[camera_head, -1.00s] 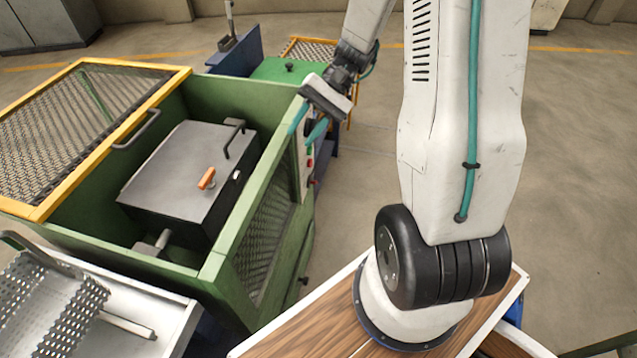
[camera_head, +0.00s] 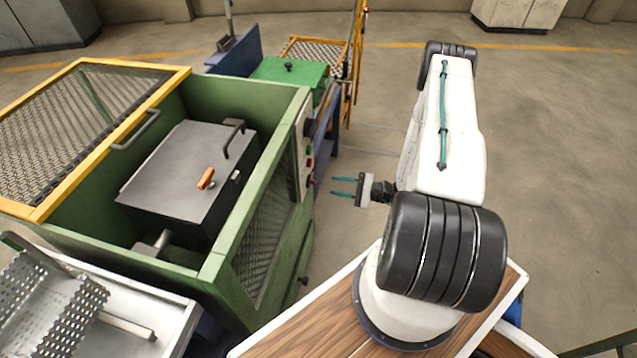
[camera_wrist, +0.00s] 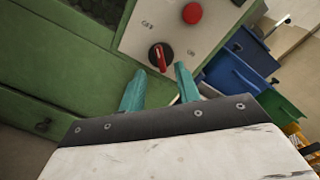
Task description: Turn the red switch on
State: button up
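The red switch (camera_wrist: 160,57) is a round black knob with a red bar across it, on a pale panel (camera_wrist: 175,30) with OFF and ON labels. In the wrist view the bar runs roughly up and down, and I cannot tell which label it points to. In the head view the switch (camera_head: 312,181) is a small spot low on the green machine's side panel. My gripper (camera_head: 333,186) is right of the panel, pointing left at it, apart from it. Its two teal fingers (camera_wrist: 160,86) are open and empty, with the switch showing beyond the gap.
A red button (camera_wrist: 192,13) sits near the switch. The green machine (camera_head: 240,240) has an open yellow mesh lid (camera_head: 85,120) and a grey box (camera_head: 185,170) inside. Blue bins (camera_wrist: 235,75) stand beyond the panel. The floor right of my arm is clear.

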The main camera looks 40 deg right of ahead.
aim_at(314, 182)
jog(key=f+x, duration=0.1)
jog(key=x, duration=0.6)
jog(key=shift+w+h, duration=0.3)
jog(key=shift+w, duration=0.05)
jog(key=shift+d, duration=0.1)
grip_shut()
